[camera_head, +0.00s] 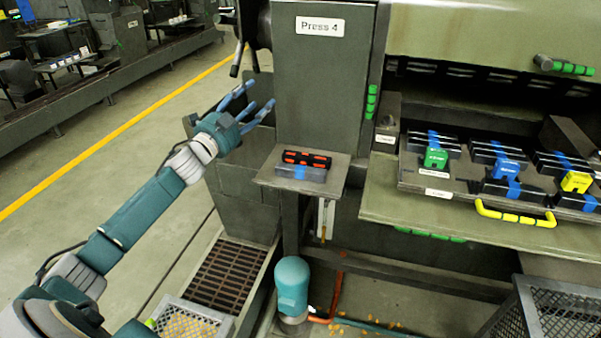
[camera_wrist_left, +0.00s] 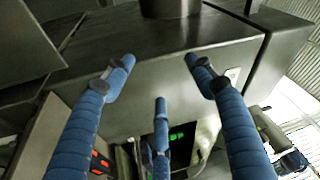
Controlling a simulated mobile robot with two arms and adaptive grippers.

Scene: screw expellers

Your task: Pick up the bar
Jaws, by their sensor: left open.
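Several dark bars wrapped with blue bands lie on a tray (camera_head: 408,178) at the right; I cannot tell which one the task means. Green (camera_head: 435,158), blue (camera_head: 506,169) and yellow (camera_head: 577,181) tagged pieces sit among them. A black piece with orange-red marks (camera_head: 306,159) lies with a grey block (camera_head: 301,173) on a small shelf (camera_head: 335,181) below the Press 4 panel. My left gripper (camera_head: 258,96) is open and empty, in the air left of the press and above-left of that shelf. Its three blue spread fingers (camera_wrist_left: 160,75) show in the left wrist view. My right gripper is out of view.
The Press 4 housing (camera_head: 318,80) stands close to the right of my left gripper. A yellow handle (camera_head: 515,215) sticks out in front of the tray. A floor grate (camera_head: 222,275) and mesh bins (camera_head: 190,322) are below. Open floor with a yellow line (camera_head: 100,148) lies left.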

